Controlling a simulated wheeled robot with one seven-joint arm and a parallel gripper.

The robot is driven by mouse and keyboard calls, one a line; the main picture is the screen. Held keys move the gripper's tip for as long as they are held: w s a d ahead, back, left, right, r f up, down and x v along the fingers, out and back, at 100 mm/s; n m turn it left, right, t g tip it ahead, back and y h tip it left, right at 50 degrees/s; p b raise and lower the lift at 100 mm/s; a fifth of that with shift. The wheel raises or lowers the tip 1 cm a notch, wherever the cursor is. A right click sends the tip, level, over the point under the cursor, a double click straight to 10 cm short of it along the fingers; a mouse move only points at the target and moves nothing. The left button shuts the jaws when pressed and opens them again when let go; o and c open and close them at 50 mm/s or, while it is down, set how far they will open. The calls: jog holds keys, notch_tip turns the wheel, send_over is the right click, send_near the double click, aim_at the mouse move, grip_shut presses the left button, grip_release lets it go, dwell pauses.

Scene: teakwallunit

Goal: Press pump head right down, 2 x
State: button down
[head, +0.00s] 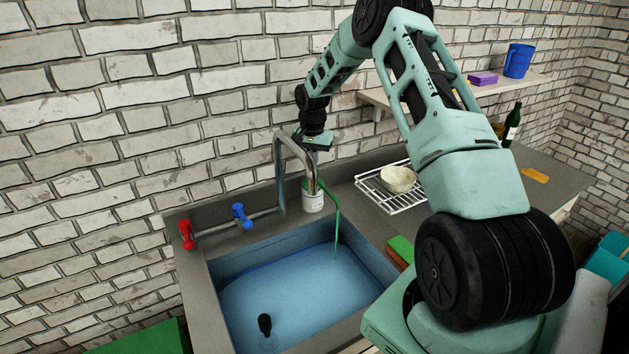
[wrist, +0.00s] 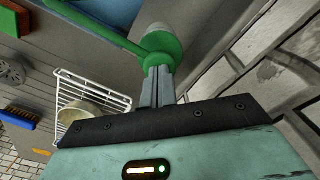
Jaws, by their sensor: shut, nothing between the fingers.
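The pump has a green head with a long thin green spout (head: 337,225) and a pale container (head: 313,203) beside the tap at the sink's back rim. The tap partly hides it in the head view. In the wrist view the round green pump head (wrist: 160,43) lies right at the fingertips, with its spout running to the upper left. My gripper (head: 316,170) points down over the pump, and its fingertips are partly hidden by the tap. In the wrist view my gripper (wrist: 157,72) is shut and empty, its tips at or against the head. I cannot tell how far the head is pressed.
The metal tap (head: 282,165) arches close in front of the pump. The blue sink (head: 300,290) lies in front, with red (head: 186,235) and blue (head: 241,215) tap handles at left. A wire rack (head: 403,200) with a bowl (head: 397,179) stands to the right. A brick wall is behind.

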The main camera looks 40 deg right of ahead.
jog(key=shift+f, duration=0.1)
dwell(0.4)
jog(key=shift+r+p, duration=0.85)
jog(key=shift+r, duration=0.55)
